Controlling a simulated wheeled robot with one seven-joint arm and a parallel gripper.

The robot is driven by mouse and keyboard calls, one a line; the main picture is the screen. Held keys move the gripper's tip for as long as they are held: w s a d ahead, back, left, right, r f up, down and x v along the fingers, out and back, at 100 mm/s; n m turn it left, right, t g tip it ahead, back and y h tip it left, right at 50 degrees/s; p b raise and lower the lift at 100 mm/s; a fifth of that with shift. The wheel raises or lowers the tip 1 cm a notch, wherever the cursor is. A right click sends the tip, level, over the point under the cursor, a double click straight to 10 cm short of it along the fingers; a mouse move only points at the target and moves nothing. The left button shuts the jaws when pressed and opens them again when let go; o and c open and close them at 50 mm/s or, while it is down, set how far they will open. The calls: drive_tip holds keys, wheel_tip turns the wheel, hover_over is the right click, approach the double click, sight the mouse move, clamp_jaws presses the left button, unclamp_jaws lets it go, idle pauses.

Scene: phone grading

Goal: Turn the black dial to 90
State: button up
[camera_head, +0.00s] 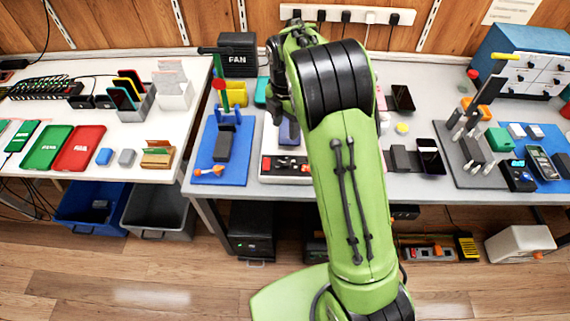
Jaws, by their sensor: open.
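My green arm reaches across the middle of the grey bench, and my dark gripper (278,115) hangs at its far end, left of the black elbow. It is open, and I see nothing between its fingers.
A blue mat (236,178) with a green-handled stand (224,92) is left of my gripper. A black FAN box (238,56) stands behind. Phones (430,157) and a grey fixture board (450,160) lie to the right. A white table (130,183) is at the left.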

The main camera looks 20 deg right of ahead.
sight(286, 162)
wheel_tip(286, 162, down, 15)
drive_tip(key=b, duration=0.3)
drive_tip(key=shift+f, duration=0.15)
clamp_jaws()
